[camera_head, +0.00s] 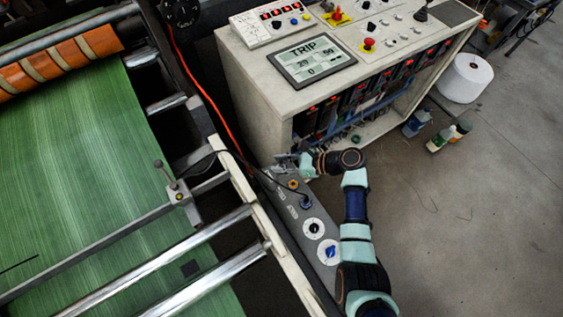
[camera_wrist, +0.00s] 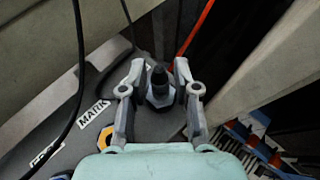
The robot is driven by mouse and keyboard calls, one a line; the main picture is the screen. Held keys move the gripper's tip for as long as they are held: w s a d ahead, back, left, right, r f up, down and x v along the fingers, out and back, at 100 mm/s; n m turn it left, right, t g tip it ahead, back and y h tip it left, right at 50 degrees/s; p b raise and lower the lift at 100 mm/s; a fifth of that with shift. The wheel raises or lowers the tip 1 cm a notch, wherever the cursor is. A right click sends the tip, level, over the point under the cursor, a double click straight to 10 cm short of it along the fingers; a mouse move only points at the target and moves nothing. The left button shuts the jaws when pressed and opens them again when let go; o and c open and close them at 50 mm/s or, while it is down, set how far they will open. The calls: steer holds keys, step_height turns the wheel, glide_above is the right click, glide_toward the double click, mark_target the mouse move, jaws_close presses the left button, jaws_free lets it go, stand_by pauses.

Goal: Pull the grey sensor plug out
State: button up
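The grey sensor plug (camera_wrist: 160,84) is a dark, upright plug in a grey hex-shaped socket beside a label reading "MARK". My gripper (camera_wrist: 160,70) is open, with one finger on each side of the plug and narrow gaps visible. I cannot tell how deep the fingertips reach. In the head view my gripper (camera_head: 282,164) is at the upper end of the grey connector panel (camera_head: 284,210), and it hides the plug there.
An orange-ringed socket (camera_head: 293,185) and a blue plug (camera_head: 306,202) with a black cable sit close by on the panel. A control cabinet (camera_head: 262,85) with a TRIP display stands behind. A red cable (camera_head: 200,90) runs past the machine frame.

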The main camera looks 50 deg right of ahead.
mark_target(281, 160)
jaws_close()
steer(key=shift+r, duration=0.15)
steer(key=shift+r+p, duration=2.2)
steer(key=shift+p, duration=0.6)
